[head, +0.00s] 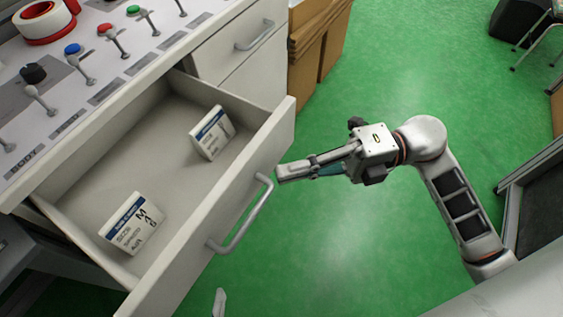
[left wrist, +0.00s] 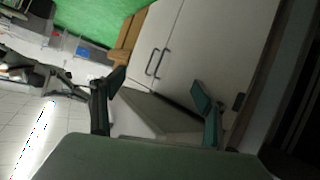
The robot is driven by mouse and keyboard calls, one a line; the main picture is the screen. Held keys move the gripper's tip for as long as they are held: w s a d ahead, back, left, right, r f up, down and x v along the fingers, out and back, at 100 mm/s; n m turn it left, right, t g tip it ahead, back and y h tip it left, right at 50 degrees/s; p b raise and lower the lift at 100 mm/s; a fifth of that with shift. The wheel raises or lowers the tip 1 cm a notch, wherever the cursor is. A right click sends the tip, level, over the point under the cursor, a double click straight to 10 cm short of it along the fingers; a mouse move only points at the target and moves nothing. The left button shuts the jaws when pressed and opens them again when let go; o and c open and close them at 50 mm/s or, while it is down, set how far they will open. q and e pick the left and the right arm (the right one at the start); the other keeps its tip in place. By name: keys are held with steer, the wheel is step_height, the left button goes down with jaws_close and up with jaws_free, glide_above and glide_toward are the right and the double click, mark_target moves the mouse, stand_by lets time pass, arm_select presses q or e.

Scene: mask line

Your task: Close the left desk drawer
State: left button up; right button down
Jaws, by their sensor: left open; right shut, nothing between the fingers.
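The left desk drawer (head: 255,165) is pulled well out from the white desk in the head view. Its bar handle (head: 240,215) is on the outer front face. My right gripper (head: 282,172) is shut and empty, with its tips close to the right part of the drawer front; contact is unclear. Of my left gripper (head: 219,302), only a fingertip shows at the bottom edge, below the handle. In the left wrist view my left gripper (left wrist: 160,92) is open, its dark fingers wide apart, with a pale panel beyond and between them that I cannot identify surely.
Two small white labelled boxes (head: 130,223) (head: 213,133) stand inside the drawer. A shut drawer with a handle (head: 255,35) is further right. Cardboard (head: 315,50) stands beside the desk. The desk top holds knobs and levers (head: 112,40). Green floor is free in front.

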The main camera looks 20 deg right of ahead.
steer(key=shift+w+a, duration=0.5)
steer(key=shift+w, duration=0.05)
arm_select(q)
steer(key=shift+d, duration=0.35)
arm_select(e)
steer(key=shift+w+a, duration=0.1)
steer(key=shift+w, duration=0.05)
